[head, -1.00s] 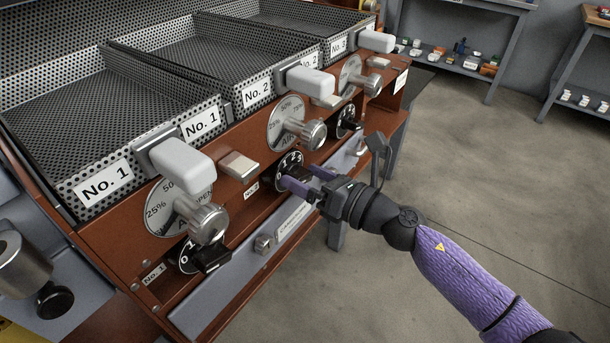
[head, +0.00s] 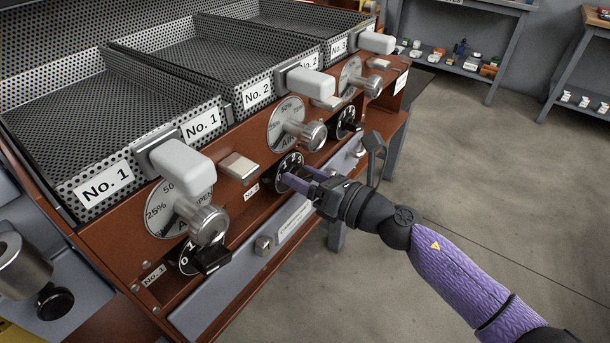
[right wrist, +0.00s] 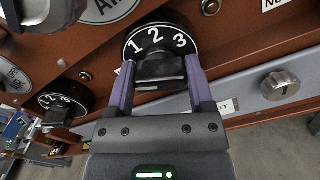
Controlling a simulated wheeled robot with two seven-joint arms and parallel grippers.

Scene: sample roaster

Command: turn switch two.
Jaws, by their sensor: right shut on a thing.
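Switch two (head: 288,162) is a round black dial with white marks on the brown front panel, by the small No. 2 label. In the right wrist view its dial (right wrist: 160,38) shows the numbers 1, 2 and 3, and its black handle (right wrist: 160,72) sits between my fingers. My right gripper (head: 297,177) is shut on this handle, one purple finger on each side. The fingers partly cover the dial in the head view. I cannot tell which number the handle points to. My left gripper is not in view.
Metal damper knobs (head: 312,134) and white-handled levers (head: 310,81) stick out above the switch. Switch one (head: 212,260) is nearer at the left, and another black switch (head: 348,121) is farther back. Perforated trays (head: 70,110) lie behind.

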